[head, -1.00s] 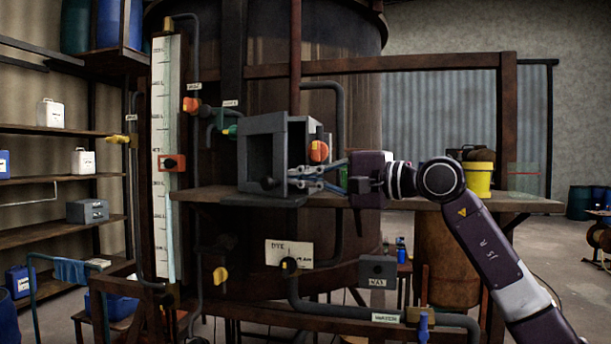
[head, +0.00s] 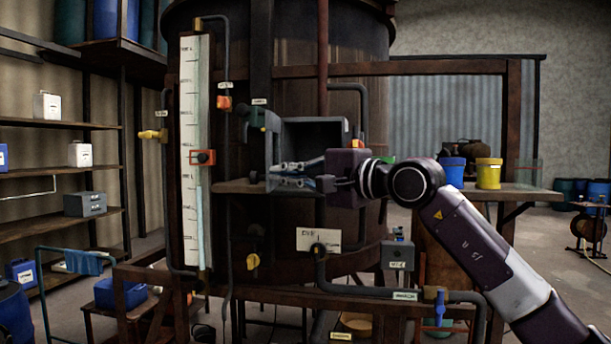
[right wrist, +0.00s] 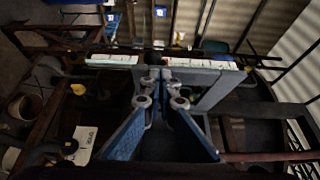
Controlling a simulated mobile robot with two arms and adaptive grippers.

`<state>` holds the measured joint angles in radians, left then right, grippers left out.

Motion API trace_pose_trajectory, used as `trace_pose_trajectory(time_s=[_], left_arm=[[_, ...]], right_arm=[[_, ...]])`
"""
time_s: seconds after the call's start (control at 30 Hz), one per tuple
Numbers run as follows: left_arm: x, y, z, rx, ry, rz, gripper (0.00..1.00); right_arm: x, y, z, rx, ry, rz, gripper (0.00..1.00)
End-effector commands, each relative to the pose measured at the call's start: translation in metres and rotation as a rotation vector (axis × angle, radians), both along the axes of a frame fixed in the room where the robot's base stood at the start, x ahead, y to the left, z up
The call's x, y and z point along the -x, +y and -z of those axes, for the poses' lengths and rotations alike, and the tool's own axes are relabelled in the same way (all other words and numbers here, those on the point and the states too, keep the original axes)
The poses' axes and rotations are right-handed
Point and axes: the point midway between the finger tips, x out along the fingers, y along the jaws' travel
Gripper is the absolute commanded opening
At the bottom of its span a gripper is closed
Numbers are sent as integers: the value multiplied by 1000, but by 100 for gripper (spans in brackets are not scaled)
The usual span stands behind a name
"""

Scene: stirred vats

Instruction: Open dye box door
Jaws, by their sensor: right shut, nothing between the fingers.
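The dye box (head: 313,126) is a grey box on the wooden shelf in front of the vat, in the middle of the head view. Its dark inside shows. Its door (head: 270,150) stands swung out at the left of the opening, seen nearly edge-on, with a dark knob (head: 253,176) on its far left side. My right gripper (head: 277,173) is shut and empty, its fingertips close to the door's inner side; I cannot tell whether they touch. The right wrist view shows the fingers (right wrist: 162,85) in front of a grey panel edge (right wrist: 205,65). My left gripper is out of view.
A white level gauge (head: 195,130) and pipes with valves stand left of the box. A blue tub (head: 452,172) and a yellow tub (head: 488,174) stand on the shelf at right. A white DYE card (head: 319,240) hangs below the shelf.

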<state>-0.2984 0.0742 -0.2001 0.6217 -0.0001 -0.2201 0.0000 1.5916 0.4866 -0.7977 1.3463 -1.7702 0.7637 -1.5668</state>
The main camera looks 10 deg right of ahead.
Motion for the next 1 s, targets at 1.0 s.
trace_pose_trajectory(time_s=[1.0], left_arm=[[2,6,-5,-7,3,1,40]], right_arm=[[-26,90,0,0,-1,1,0]])
